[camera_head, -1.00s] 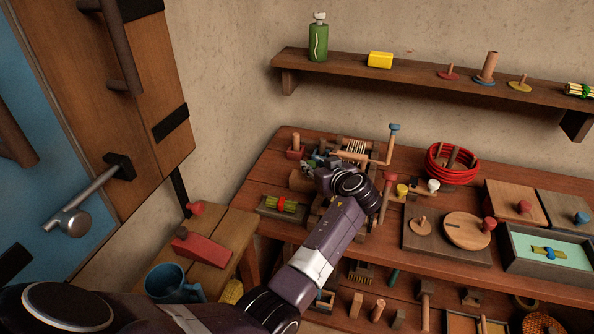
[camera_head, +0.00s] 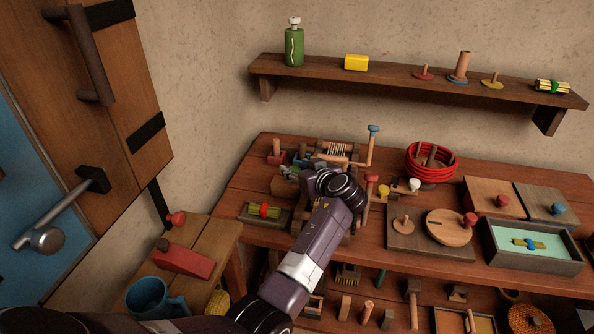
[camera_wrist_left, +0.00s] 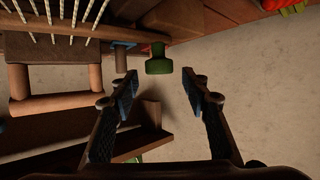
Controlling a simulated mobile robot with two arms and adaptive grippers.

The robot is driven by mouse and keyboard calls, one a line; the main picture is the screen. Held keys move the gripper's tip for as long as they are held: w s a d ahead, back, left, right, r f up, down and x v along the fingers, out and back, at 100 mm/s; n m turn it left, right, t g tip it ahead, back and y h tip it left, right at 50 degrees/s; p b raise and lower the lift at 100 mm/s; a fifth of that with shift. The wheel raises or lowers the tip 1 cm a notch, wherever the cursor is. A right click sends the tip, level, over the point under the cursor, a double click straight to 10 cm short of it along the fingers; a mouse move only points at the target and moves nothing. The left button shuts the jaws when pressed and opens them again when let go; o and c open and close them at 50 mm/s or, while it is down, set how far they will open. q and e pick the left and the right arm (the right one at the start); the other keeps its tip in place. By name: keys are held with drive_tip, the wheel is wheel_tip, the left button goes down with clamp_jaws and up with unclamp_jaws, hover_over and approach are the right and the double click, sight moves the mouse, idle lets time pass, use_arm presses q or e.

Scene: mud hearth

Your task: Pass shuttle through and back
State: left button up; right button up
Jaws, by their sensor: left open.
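The small wooden loom (camera_head: 337,150) with pale threads stands at the back left of the table. Its threads (camera_wrist_left: 62,40) and wooden bars show at the upper left in the left wrist view. My left gripper (camera_head: 292,171) is beside the loom's left side, partly hidden by my own wrist. In the left wrist view my left gripper (camera_wrist_left: 167,92) is open, with nothing between its fingers. A green knob (camera_wrist_left: 158,59) shows just beyond the fingertips, apart from them. I cannot tell whether it belongs to the shuttle. My right gripper is not in view.
A red coil (camera_head: 431,162), a board with a round wooden disc (camera_head: 449,227) and a grey tray (camera_head: 532,265) lie to the right. A low bench with a red wedge (camera_head: 184,260) and a blue mug (camera_head: 152,297) stands at the left. The wall shelf (camera_head: 400,78) is above.

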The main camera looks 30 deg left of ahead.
use_arm(q)
wheel_tip(320, 180, up, 9)
idle(0.3)
